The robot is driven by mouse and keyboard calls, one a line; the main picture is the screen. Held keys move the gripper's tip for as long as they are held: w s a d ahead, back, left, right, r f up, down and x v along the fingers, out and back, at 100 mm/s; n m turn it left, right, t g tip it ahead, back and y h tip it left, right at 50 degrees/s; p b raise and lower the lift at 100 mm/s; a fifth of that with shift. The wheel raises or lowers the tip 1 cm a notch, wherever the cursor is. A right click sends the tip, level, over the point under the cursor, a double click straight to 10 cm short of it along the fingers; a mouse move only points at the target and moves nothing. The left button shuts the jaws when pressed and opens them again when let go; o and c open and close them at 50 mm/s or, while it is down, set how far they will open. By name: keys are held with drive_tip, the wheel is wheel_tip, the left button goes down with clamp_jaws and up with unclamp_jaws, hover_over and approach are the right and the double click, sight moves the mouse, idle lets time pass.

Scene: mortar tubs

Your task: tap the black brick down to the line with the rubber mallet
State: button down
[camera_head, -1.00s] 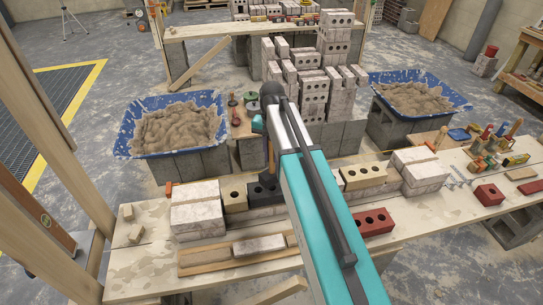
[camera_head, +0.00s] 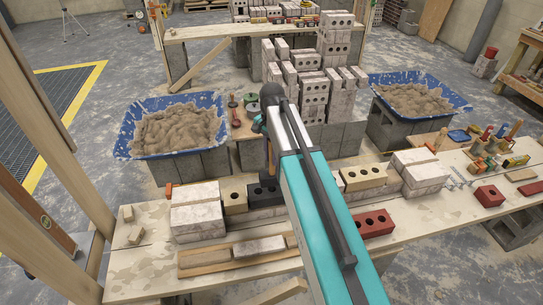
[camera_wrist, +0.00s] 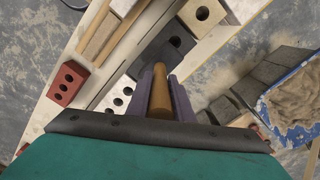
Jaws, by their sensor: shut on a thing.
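The black brick (camera_head: 263,190) sits in the row on the plank bench, just right of a tan brick (camera_head: 234,194). My arm partly covers its right side. In the wrist view the black brick (camera_wrist: 177,40) lies beyond the fingertips, with a hole showing. My gripper (camera_wrist: 161,88) is shut on the wooden handle of the rubber mallet (camera_wrist: 160,98). The handle points toward the black brick. The mallet head cannot be told apart from the dark brick, so I cannot tell whether they touch. I cannot make out the line.
A yellow brick (camera_head: 363,176) and a red brick (camera_head: 373,222) are right of my arm. White bricks (camera_head: 196,213) end the row at the left. Blue mortar tubs (camera_head: 128,133) stand behind on both sides. A block stack (camera_head: 314,98) rises behind my gripper.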

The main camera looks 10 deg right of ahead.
drive_tip(key=m, duration=1.3)
drive_tip(key=shift+f, duration=0.15)
drive_tip(key=shift+w+f+b, duration=0.1)
drive_tip(key=shift+b, duration=0.25)
drive_tip(key=shift+f, duration=0.1)
wheel_tip(320, 180, down, 4)
drive_tip(key=shift+r+b, duration=0.2)
drive_tip(key=shift+b, duration=0.65)
drive_tip(key=shift+r+p, duration=1.55)
drive_tip(key=shift+r, duration=0.6)
